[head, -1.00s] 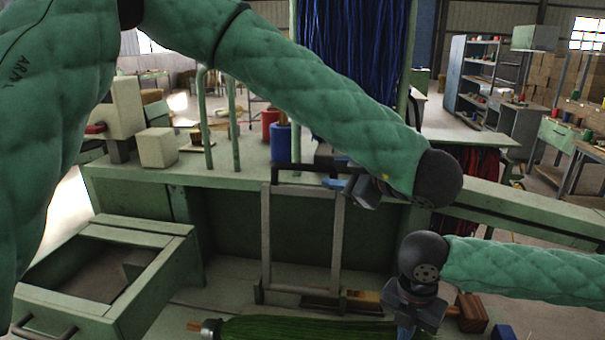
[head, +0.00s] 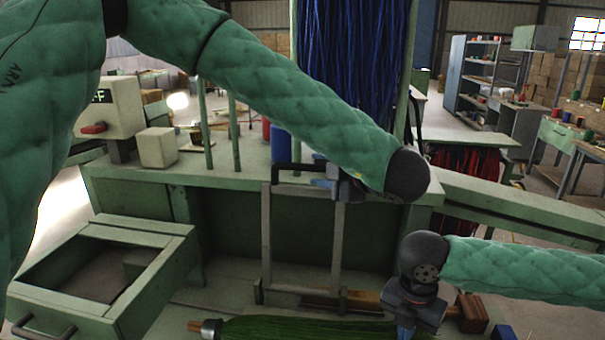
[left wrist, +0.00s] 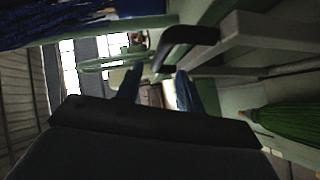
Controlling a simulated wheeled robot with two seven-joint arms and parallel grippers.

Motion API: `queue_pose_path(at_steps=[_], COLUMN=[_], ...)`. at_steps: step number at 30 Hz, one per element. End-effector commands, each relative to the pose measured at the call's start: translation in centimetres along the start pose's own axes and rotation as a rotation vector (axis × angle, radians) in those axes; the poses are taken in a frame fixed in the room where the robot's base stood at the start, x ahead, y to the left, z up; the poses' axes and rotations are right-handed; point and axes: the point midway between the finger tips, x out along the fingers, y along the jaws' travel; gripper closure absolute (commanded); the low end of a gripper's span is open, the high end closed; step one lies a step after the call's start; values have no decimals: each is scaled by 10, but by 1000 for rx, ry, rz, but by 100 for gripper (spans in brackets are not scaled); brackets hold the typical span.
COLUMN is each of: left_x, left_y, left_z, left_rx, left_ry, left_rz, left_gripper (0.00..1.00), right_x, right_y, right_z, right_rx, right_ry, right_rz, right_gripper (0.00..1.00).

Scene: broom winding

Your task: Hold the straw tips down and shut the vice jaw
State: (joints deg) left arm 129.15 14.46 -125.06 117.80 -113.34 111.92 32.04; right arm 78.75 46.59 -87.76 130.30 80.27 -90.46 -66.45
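The green straw bundle (head: 300,329) lies along the bottom of the head view, a wooden stub at its left end; it also shows in the left wrist view (left wrist: 290,117). A grey upright frame (head: 266,235), apparently the vice jaw, stands behind it with a black handle (head: 282,175) at its top. My left gripper (head: 322,176) is at this handle; in the left wrist view its blue fingers (left wrist: 160,88) are apart, with the black handle (left wrist: 190,37) just ahead. My right gripper (head: 405,331) points down at the bundle's right end; its fingertips are cut off by the picture edge.
A green bench (head: 240,173) with posts and blue and red cylinders stands behind the frame. An open green drawer (head: 160,280) is at the lower left. A wooden block (head: 472,314) is beside my right gripper. Blue strands (head: 355,60) hang behind my left arm.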

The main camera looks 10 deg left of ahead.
Motion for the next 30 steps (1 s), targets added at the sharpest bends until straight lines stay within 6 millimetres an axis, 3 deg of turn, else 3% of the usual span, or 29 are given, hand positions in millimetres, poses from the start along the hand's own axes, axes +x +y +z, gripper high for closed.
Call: queue_pose_path(at_steps=[6, 12, 25, 26, 30], left_x=[38, 60, 69, 69, 69], left_y=[0, 0, 0, 0, 0], left_z=[0, 0, 0, 0, 0], left_rx=[-1, 0, 1, 1, 1], left_ry=[2, 1, 0, 0, 0], left_rz=[0, 0, 0, 0, 0], left_gripper=[62, 62, 62, 64, 92], right_x=[0, 0, 0, 0, 0], right_y=[0, 0, 0, 0, 0], right_z=[0, 0, 0, 0, 0], right_rx=[0, 0, 0, 0, 0], right_ry=[0, 0, 0, 0, 0], right_rz=[0, 0, 0, 0, 0], right_gripper=[100, 100, 100, 100, 100])
